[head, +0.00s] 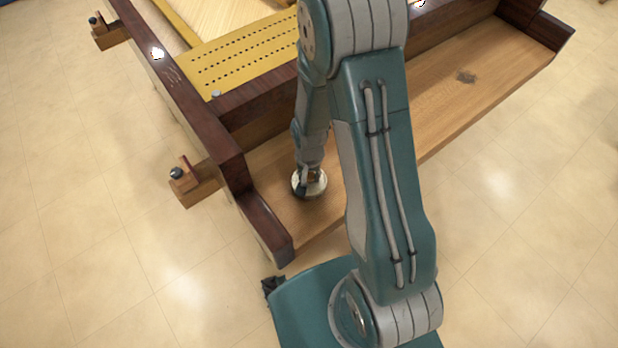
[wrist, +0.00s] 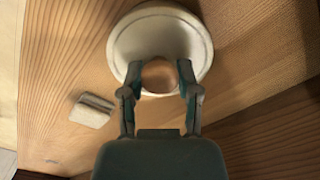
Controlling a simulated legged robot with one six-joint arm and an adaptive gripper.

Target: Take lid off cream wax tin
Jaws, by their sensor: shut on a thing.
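The round cream tin (wrist: 192,32) shows from above in the wrist view, with a brownish knob (wrist: 159,75) at its near side. My gripper (wrist: 160,92) has one finger on each side of this knob and is shut on it. In the head view my gripper (head: 308,172) points down at the round, shiny tin (head: 311,188), which is at the left end of the wooden key bed. My arm hides part of it there. I cannot tell whether the lid is seated or raised.
A small pale block (wrist: 92,110) lies left of the tin on the wood. The piano's dark side rail (head: 215,150) rises left of the tin.

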